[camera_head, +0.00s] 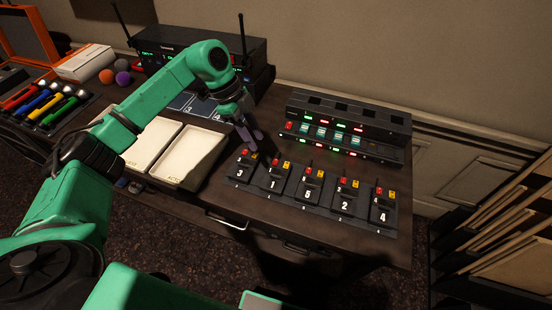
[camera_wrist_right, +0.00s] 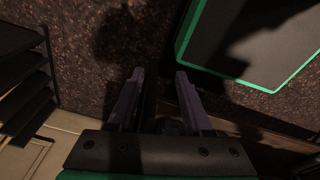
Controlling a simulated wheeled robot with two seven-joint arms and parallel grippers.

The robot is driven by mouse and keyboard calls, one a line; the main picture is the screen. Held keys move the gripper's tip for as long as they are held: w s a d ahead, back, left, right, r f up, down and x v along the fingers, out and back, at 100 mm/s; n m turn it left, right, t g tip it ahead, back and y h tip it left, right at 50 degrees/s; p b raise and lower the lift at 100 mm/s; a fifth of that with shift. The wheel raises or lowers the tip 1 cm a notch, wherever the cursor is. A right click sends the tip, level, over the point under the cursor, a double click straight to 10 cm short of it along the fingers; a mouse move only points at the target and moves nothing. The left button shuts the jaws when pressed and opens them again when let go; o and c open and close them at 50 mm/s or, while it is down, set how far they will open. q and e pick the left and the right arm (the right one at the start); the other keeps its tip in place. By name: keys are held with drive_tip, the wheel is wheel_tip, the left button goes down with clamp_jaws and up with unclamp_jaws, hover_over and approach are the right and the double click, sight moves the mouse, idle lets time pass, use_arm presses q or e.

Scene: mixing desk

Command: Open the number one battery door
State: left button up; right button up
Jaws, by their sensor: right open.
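The black unit marked 1 (camera_head: 273,180) stands second from the left in a row of numbered black units on the desk. It has a red and a yellow part on top, and I cannot make out whether its battery door is open. My left gripper (camera_head: 250,138) hangs above and behind the units marked 3 (camera_head: 242,167) and 1, apart from them. Its two fingers look parted with nothing between them. My right gripper (camera_wrist_right: 160,98) shows in the right wrist view, open and empty above the dark floor.
A black charger rack (camera_head: 345,130) with lit red and green slots stands behind the row. Two cream trays (camera_head: 190,157) lie left of the units. A black receiver with antennas (camera_head: 250,53) stands at the back. Shelves (camera_head: 500,255) stand at right.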

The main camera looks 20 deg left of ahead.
sight(275, 176)
use_arm(q)
drive_tip(key=d+f, duration=0.1)
drive_tip(key=s+d+f+p, duration=0.1)
drive_tip(key=f, duration=0.1)
drive_tip(key=s+f, duration=0.1)
drive_tip(key=f, duration=0.1)
drive_tip(key=shift+s+d, duration=0.2)
drive_tip(key=shift+d, duration=0.2)
drive_tip(key=x, duration=0.3)
drive_tip(key=w+p+x, duration=0.1)
drive_tip(key=x, duration=0.2)
drive_tip(key=shift+w+a, duration=0.1)
drive_tip(key=shift+w, duration=0.1)
drive_tip(key=shift+s+f, duration=0.1)
drive_tip(key=shift+f, duration=0.25)
drive_tip(key=shift+s, duration=0.1)
clamp_jaws()
use_arm(e)
drive_tip(key=s+r, duration=0.1)
drive_tip(key=s, duration=0.1)
drive_tip(key=s+r, duration=0.1)
drive_tip(key=shift+s+d+r, duration=0.1)
drive_tip(key=shift+s+r, duration=0.05)
drive_tip(key=shift+s, duration=0.2)
